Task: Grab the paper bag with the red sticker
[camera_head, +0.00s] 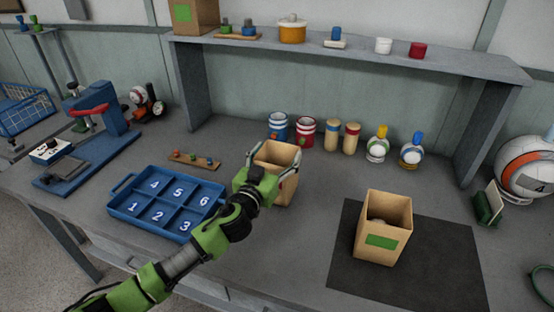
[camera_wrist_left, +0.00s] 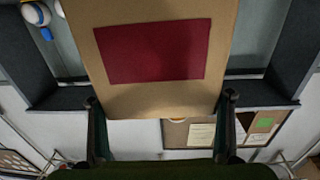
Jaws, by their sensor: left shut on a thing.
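An open-topped brown paper bag (camera_head: 277,153) stands upright at the middle of the table. In the left wrist view, the bag (camera_wrist_left: 150,102) fills the upper middle, with a dark red rectangular sticker (camera_wrist_left: 152,52) on its face. My left gripper (camera_head: 268,170) is shut on this bag, one finger on each side. The sticker is hidden behind the gripper in the head view. I cannot tell whether the bag's base touches the table. My right gripper is out of view.
Another paper bag with a green sticker (camera_head: 381,241) stands on a dark mat (camera_head: 440,270) at the right. A blue numbered tray (camera_head: 128,200) lies left of my left arm. Striped cans (camera_head: 305,131), shakers and bottles stand behind the held bag, under a grey shelf (camera_head: 350,50).

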